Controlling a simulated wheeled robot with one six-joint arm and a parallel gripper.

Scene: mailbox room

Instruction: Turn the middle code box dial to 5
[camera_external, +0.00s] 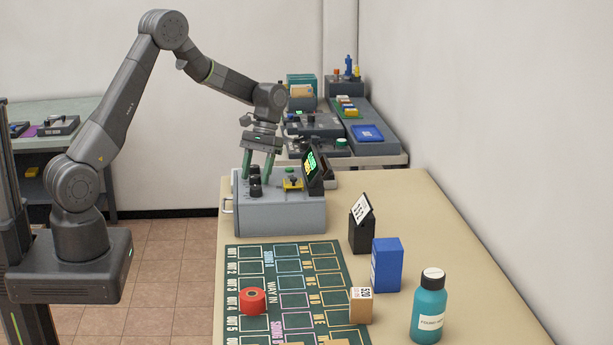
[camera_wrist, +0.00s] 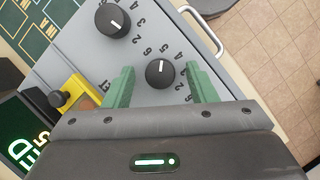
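The grey code box (camera_external: 280,217) stands at the far end of the table, with a column of black dials on its top. In the wrist view, the middle dial (camera_wrist: 160,73) lies between my gripper's green fingers (camera_wrist: 162,84), with a gap on both sides. Its white pointer line points toward the top of that picture; the printed digits around it are only partly readable. Another dial (camera_wrist: 113,22) shows at the upper left, outside the fingers. My gripper (camera_external: 257,177) is open and points down over the dials in the external view. The dial nearest my palm is hidden in the wrist view.
A yellow block with a black knob (camera_external: 292,183) and a lit tilted screen (camera_external: 314,164) stand right of the dials.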

